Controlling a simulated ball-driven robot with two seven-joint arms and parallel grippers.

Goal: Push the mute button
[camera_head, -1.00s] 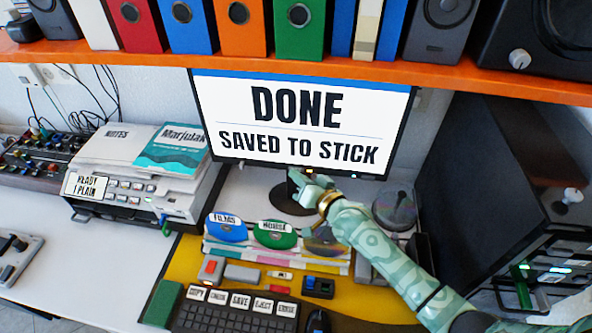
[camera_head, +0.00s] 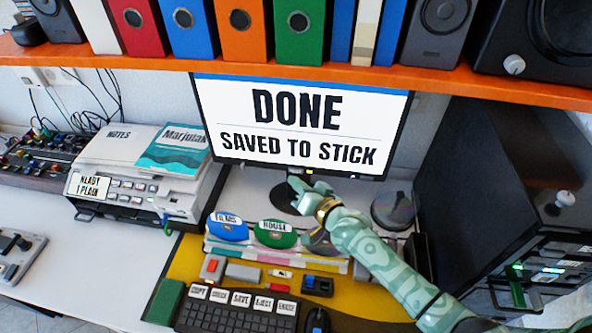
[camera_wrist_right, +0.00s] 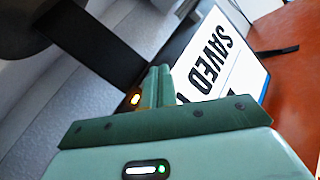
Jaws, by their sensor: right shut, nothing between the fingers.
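The monitor (camera_head: 298,128) reads "DONE SAVED TO STICK". A small amber-lit spot (camera_head: 309,171) sits on its lower bezel; it also shows as an amber light in the right wrist view (camera_wrist_right: 135,99). No mute label is readable, so I cannot tell whether this is the mute button. My right gripper (camera_head: 295,184) is just below the bezel, in front of the monitor stand. In the right wrist view its fingers (camera_wrist_right: 158,86) are together and empty, close beside the amber light. I cannot tell whether they touch the bezel. My left gripper is out of view.
An orange shelf (camera_head: 300,78) with binders runs above the monitor. Below my right arm are disc cases (camera_head: 275,233), a labelled keyboard (camera_head: 235,312) and a yellow mat (camera_head: 352,300). A printer (camera_head: 140,195) stands left, a dark cabinet (camera_head: 490,180) right.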

